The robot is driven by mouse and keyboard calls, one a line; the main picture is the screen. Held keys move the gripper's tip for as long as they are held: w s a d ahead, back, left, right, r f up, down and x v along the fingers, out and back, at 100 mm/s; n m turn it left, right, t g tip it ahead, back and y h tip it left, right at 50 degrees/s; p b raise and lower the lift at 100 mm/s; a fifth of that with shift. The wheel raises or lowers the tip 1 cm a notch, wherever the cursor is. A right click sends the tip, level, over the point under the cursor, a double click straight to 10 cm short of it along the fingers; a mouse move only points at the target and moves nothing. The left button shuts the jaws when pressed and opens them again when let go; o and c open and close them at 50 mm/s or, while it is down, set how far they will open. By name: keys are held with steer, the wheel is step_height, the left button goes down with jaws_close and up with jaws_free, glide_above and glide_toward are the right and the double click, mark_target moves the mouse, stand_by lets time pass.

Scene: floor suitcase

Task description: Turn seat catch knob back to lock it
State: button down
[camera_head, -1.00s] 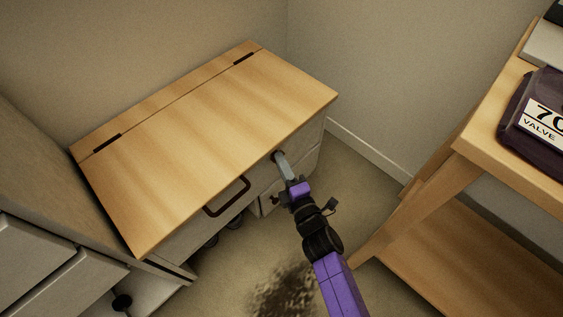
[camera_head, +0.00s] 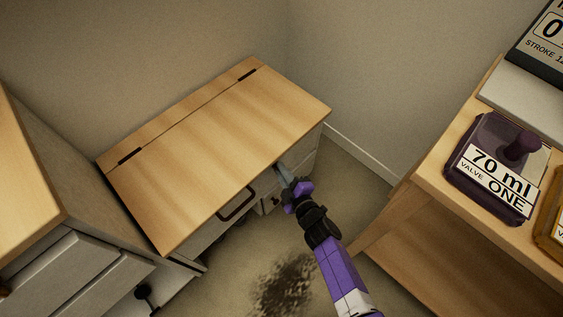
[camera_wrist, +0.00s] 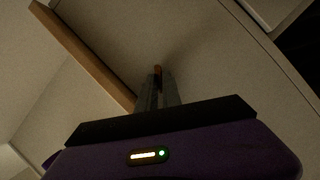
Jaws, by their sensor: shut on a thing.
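The seat is a wooden lid (camera_head: 215,150) on a pale bench box in the head view. It is closed flat, with two dark hinges along its back and a dark handle (camera_head: 237,204) at its front. My gripper (camera_head: 282,168) is at the bench's front face, right of the handle and just below the lid edge. In the wrist view my fingers (camera_wrist: 158,88) are closed around a small reddish-brown knob (camera_wrist: 157,70) on the pale front panel. Only a sliver of the knob shows, so I cannot tell its turn angle. In the head view my gripper hides it.
A wooden table at right holds a dark purple block (camera_head: 492,167) labelled "70 ml VALVE ONE" and other labelled things. A pale drawer cabinet (camera_head: 75,262) stands close at left. Walls meet behind the bench. A dark patch (camera_head: 284,284) marks the open floor in front.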

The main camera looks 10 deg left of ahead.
steer(key=shift+w+d+r+m+g+y+p, duration=0.1)
steer(key=shift+m+g+y+p, duration=0.25)
steer(key=shift+m+g+p, duration=0.75)
steer(key=shift+w+d+r+m+g+y+p, duration=0.15)
steer(key=shift+m+g+y+p, duration=0.4)
steer(key=shift+m, duration=0.95)
steer(key=shift+w+d+f+m+g+y+p, duration=0.1)
steer(key=shift+m+g+y+p, duration=0.1)
steer(key=shift+m+g+p, duration=0.9)
steer(key=shift+m+t, duration=0.4)
steer(key=shift+t, duration=0.05)
steer(key=c, duration=1.5)
jaws_free()
steer(key=shift+a, duration=0.1)
